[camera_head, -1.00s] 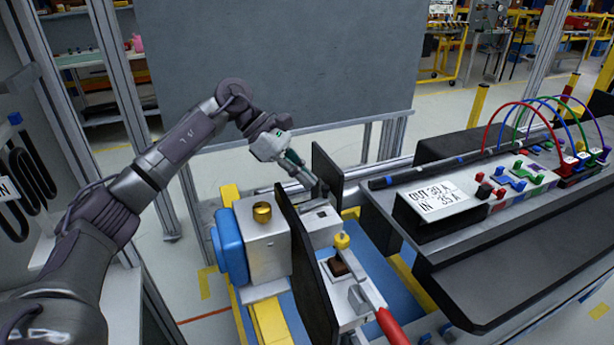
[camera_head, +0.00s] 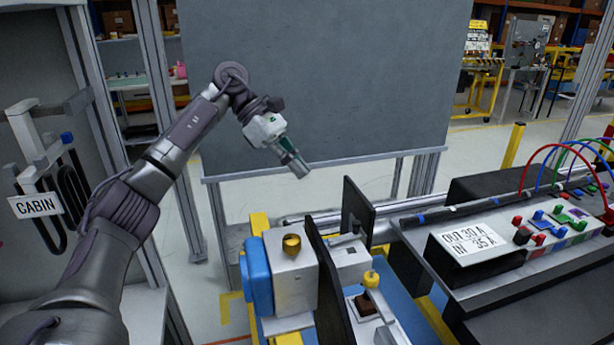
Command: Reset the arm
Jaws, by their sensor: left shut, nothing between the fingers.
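My left arm comes in from the left, bends at a high elbow and points down to the right. My left gripper (camera_head: 300,167) is shut and empty. It hangs in the air in front of the grey panel, above the module with the blue knob (camera_head: 257,277), apart from everything. My right arm and gripper do not show.
Below stands a fixture with a grey block (camera_head: 292,285), a brass knob (camera_head: 291,244), black plates (camera_head: 330,290) and a yellow-tipped lever (camera_head: 371,279). At right is a dashboard with a sign (camera_head: 474,240), switches and coloured cables. A CABIN sign (camera_head: 36,205) hangs left.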

